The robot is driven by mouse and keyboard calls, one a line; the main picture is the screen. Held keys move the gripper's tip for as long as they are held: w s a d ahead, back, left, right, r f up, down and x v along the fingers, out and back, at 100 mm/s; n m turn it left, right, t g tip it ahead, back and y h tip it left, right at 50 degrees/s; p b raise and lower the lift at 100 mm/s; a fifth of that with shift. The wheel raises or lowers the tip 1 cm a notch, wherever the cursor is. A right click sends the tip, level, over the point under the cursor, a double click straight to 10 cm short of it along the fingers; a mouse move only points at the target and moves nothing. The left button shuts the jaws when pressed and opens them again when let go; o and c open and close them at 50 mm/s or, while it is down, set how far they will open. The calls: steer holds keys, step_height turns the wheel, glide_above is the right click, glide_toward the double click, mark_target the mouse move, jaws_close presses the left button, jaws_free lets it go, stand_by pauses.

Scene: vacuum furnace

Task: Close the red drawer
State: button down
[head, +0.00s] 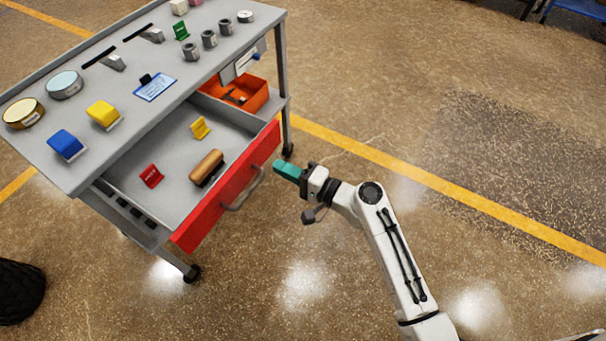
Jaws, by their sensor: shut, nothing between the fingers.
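The red drawer (223,199) is pulled out from the front of a grey wheeled cart. Its red front has a grey bar handle (244,190). Inside lie a red block (151,176), a yellow block (200,128) and a brush-like thing with a brown wooden top (206,167). My gripper (276,167) has teal fingertips and is shut and empty. In the picture it is just right of the drawer front's right end, near the handle. I cannot tell if it touches the drawer.
The floor right of the cart is clear, with a yellow line (400,172).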

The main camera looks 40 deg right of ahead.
mark_target(197, 125)
steer(key=shift+p+x, duration=0.3)
steer(key=shift+x, duration=1.9)
steer(key=b+x, duration=0.5)
steer(key=x, duration=0.7)
steer(key=b+x, duration=0.5)
steer(key=x, duration=0.8)
steer(key=shift+a+f, duration=0.1)
steer(key=shift+f, duration=0.1)
steer(key=shift+w+a+r+b, duration=0.15)
steer(key=shift+w+b, duration=0.15)
steer(key=shift+w, duration=0.2)
steer(key=shift+r, duration=0.15)
steer(key=shift+r, duration=0.1)
